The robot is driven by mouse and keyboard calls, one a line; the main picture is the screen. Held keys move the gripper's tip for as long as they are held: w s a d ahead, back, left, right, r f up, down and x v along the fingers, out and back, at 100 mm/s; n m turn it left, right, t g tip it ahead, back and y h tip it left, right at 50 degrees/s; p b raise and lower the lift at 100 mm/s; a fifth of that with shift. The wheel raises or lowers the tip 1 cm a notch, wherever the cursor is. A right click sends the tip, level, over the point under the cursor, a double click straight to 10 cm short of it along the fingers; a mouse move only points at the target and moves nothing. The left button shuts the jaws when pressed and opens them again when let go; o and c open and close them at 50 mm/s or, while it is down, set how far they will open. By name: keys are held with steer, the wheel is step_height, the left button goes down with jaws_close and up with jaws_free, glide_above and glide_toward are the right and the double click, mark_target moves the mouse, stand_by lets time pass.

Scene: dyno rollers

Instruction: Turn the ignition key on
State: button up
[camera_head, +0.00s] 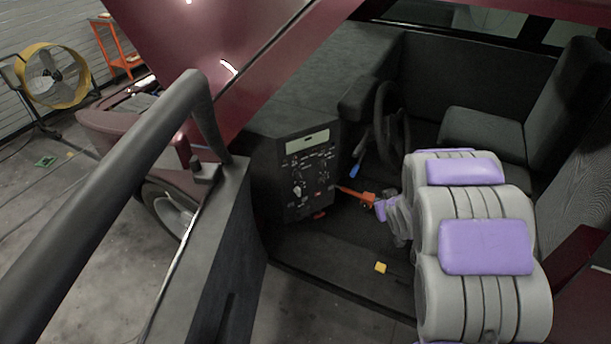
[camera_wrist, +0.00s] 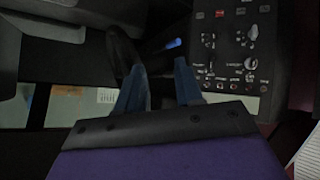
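A black control panel (camera_head: 308,172) with several switches and knobs stands in the cab, left of my gripper (camera_head: 385,208) in the head view. In the wrist view the panel (camera_wrist: 238,45) fills the upper right, apart from my fingers. I cannot make out which small fitting on it is the ignition key. My gripper (camera_wrist: 159,64) also shows in the wrist view, with its two fingers spread and nothing held between them. In the head view the fingertips are too small to make out clearly.
A blue-tipped lever (camera_head: 355,171) stands right of the panel, also seen ahead of my fingers (camera_wrist: 173,43). An orange part (camera_head: 354,195) lies close to my gripper. The steering wheel (camera_head: 384,115) is behind. A small yellow block (camera_head: 380,267) is on the cab floor.

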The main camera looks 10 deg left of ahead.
steer(key=w+a+f+n+t+y, duration=0.2)
steer(key=w+a+f+y, duration=0.25)
steer(key=a, duration=0.45)
steer(key=t+y+p, duration=0.1)
steer(key=t+y, duration=0.2)
steer(key=y, duration=0.2)
glide_toward(301, 176)
steer(key=shift+n, duration=0.4)
steer(key=b+x, duration=0.1)
steer(key=x, duration=0.3)
steer(key=b+x, duration=0.1)
steer(key=x, duration=0.4)
steer(key=shift+a+f, duration=0.15)
steer(key=shift+a, duration=0.25)
steer(key=shift+w, duration=0.1)
steer(key=shift+w+d, duration=0.1)
steer(key=shift+d, duration=0.4)
steer(key=shift+a, duration=0.4)
steer(key=c, duration=0.4)
steer(key=shift+c, duration=0.9)
steer(key=shift+d, duration=0.15)
jaws_close()
